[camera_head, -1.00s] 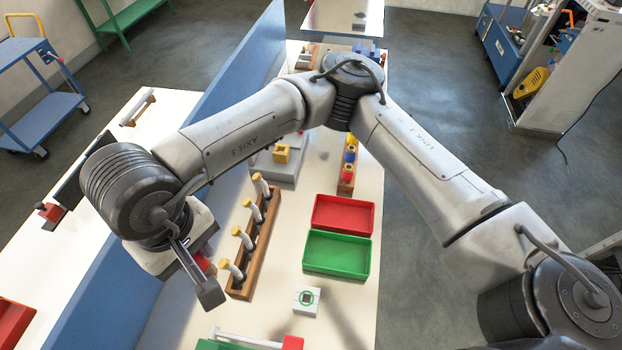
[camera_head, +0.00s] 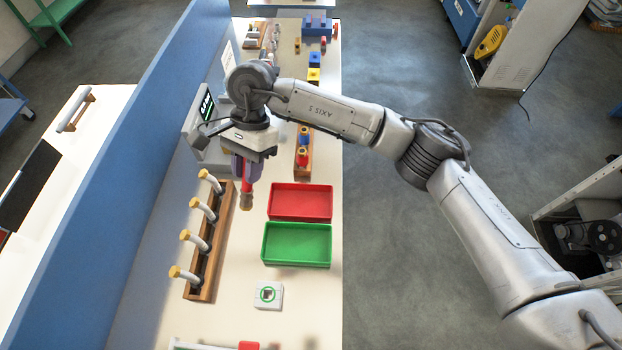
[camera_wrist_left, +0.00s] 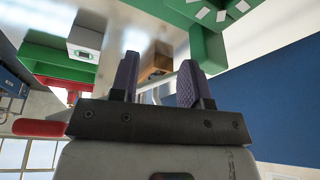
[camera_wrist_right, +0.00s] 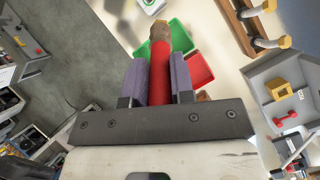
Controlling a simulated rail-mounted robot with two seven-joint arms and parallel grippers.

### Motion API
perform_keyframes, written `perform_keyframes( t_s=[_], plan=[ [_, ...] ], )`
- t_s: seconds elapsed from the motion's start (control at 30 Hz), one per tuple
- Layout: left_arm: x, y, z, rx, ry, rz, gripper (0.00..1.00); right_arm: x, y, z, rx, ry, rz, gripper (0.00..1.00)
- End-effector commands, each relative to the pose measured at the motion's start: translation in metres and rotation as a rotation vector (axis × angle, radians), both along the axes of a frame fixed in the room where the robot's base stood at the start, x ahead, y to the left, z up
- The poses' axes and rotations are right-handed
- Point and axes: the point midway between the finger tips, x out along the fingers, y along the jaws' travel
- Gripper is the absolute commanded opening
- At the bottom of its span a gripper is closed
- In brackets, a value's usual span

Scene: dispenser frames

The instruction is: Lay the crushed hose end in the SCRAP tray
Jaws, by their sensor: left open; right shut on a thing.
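My right gripper (camera_head: 247,174) is shut on a red hose end (camera_head: 247,191) with a brownish tip pointing down. It holds this piece upright above the bench, between the hose rack and the red tray (camera_head: 301,218). In the right wrist view the red piece (camera_wrist_right: 160,78) sits between both purple fingers. The red tray and the green tray (camera_head: 297,263) look empty; I can read no SCRAP label on either. My left gripper (camera_wrist_left: 158,82) is open and empty in the left wrist view, and outside the head view.
A wooden rack (camera_head: 205,285) with several yellow-capped white hoses stands left of the trays. A white block with a green ring (camera_head: 268,295) lies in front of the green tray. A blue partition (camera_head: 130,190) bounds the left side.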

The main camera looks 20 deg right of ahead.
Motion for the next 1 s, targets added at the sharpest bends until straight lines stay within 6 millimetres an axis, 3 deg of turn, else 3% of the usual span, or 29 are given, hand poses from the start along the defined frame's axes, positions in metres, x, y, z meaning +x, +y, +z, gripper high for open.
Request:
perform_keyframes(
  t_s=[0.03, 0.2, 0.5, 0.7, 1.0],
  plan=[
    [0.000, 0.000, -0.004, 0.001, 0.001, -0.001, 0.43, 0.013, -0.009, -0.022, 0.047, 0.048, -0.140, 0.00],
    [0.000, 0.002, -0.008, 0.006, 0.001, -0.003, 0.43, 0.048, -0.043, -0.081, 0.205, 0.124, -0.551, 0.00],
    [0.000, 0.003, -0.014, 0.010, 0.002, -0.006, 0.43, 0.071, -0.112, -0.184, 0.447, 0.123, -1.029, 0.00],
    [0.000, 0.002, -0.016, 0.008, 0.001, -0.006, 0.43, 0.071, -0.144, -0.227, 0.539, 0.096, -1.181, 0.00],
    [0.000, 0.000, -0.018, -0.001, 0.000, 0.001, 0.43, 0.069, -0.159, -0.250, 0.580, 0.076, -1.245, 0.00]
  ],
)
